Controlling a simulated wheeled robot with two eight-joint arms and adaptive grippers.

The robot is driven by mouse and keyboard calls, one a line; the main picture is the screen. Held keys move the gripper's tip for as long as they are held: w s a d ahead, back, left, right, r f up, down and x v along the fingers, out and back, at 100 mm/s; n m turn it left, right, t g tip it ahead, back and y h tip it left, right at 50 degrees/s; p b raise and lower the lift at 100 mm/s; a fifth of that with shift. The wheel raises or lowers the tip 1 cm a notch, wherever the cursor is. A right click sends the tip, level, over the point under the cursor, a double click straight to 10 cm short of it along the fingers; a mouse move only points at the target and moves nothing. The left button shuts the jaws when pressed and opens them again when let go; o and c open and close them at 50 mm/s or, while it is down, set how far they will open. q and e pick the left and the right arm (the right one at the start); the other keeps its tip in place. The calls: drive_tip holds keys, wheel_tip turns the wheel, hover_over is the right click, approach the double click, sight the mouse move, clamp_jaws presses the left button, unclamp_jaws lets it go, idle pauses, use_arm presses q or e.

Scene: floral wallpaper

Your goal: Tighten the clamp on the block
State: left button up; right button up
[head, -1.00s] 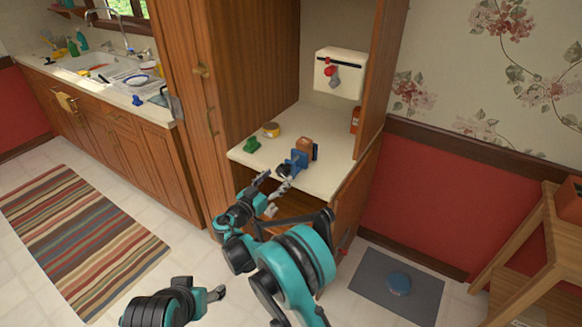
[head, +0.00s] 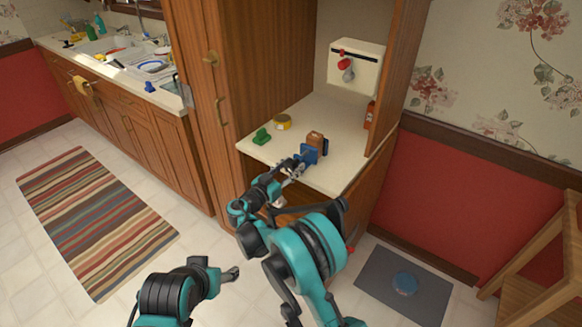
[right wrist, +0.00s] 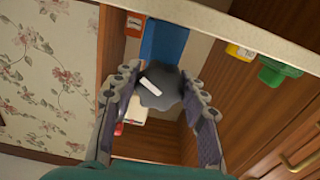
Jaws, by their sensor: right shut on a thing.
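The blue clamp (head: 308,154) sits at the front edge of the cabinet counter, with the brown wooden block (head: 316,139) just behind it. In the right wrist view the clamp (right wrist: 163,42) is a blue shape with a dark grey knob (right wrist: 160,92) bearing a white mark. My right gripper (head: 292,169) reaches the clamp from the front. Its two fingers (right wrist: 161,82) are on either side of the knob and shut on it. The arm and fingers hide the knob in the head view. My left gripper (head: 231,274) is low over the floor, away from the counter; its finger gap is unclear.
A green object (head: 261,137) and a yellow tin (head: 282,122) stand left of the clamp on the counter (head: 290,148). An orange-red bottle (head: 371,114) stands at the right. A white box (head: 354,66) hangs at the back. Cabinet walls bound both sides.

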sight(291, 160)
drive_tip(key=m, duration=0.4)
drive_tip(key=shift+r+m+b, duration=0.1)
drive_tip(key=shift+m+b, duration=0.25)
drive_tip(key=shift+m, duration=1.55)
drive_tip(key=o, duration=1.2)
drive_tip(key=shift+w, duration=0.1)
drive_tip(key=shift+c, duration=0.2)
wheel_tip(291, 160, up, 10)
drive_tip(key=shift+f, duration=0.1)
